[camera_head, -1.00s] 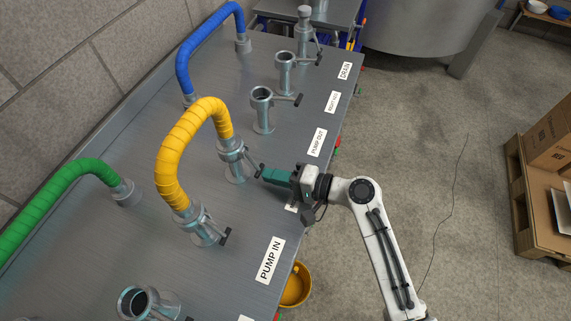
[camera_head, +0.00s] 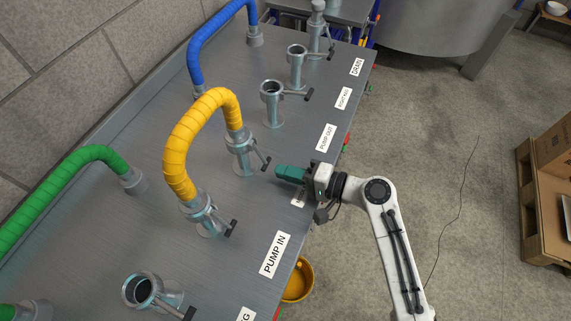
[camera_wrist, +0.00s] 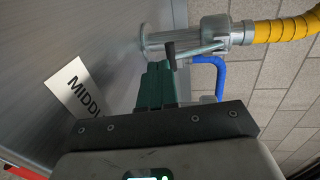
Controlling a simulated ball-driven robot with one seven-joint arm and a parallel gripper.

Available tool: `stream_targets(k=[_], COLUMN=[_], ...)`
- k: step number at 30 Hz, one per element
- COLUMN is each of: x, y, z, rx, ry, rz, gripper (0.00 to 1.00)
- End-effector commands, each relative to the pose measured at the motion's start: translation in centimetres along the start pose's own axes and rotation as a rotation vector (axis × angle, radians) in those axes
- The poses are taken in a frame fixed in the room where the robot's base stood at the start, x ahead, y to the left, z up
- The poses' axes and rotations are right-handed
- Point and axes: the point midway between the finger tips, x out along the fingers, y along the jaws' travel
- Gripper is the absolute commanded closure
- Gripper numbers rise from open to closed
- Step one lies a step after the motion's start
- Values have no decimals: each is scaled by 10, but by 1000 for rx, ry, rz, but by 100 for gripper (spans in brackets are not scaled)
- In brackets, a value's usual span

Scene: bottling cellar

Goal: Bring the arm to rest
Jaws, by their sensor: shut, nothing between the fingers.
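My gripper (camera_head: 279,170) has teal fingers and is at the end of my white arm, over the front part of the grey metal table (camera_head: 150,235). In the wrist view its fingers (camera_wrist: 158,72) are together with nothing between them. The yellow hose (camera_head: 183,140) arches between two metal ports. Its far port (camera_head: 243,155), with a dark-ended lever (camera_head: 264,163), stands just left of my fingertips. In the head view a small gap shows between fingertips and lever; in the wrist view the lever (camera_wrist: 168,52) overlaps the fingertips.
A blue hose (camera_head: 196,60) and a green hose (camera_head: 62,180) arch along the back. Open ports (camera_head: 272,90) stand further along the table. A yellow bucket (camera_head: 300,282) is below the front edge. A pallet with boxes (camera_head: 550,200) is at right.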

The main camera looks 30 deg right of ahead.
Motion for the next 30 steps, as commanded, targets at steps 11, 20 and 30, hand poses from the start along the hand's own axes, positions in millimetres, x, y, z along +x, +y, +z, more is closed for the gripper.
stream_targets(k=[11, 20, 30], x=[-70, -89, -89], y=[2, 1, 1], z=[-1, 0, 0], rx=[1, 1, 1], ry=[5, 2, 2], rz=[2, 0, 1], gripper=[100, 100, 100])
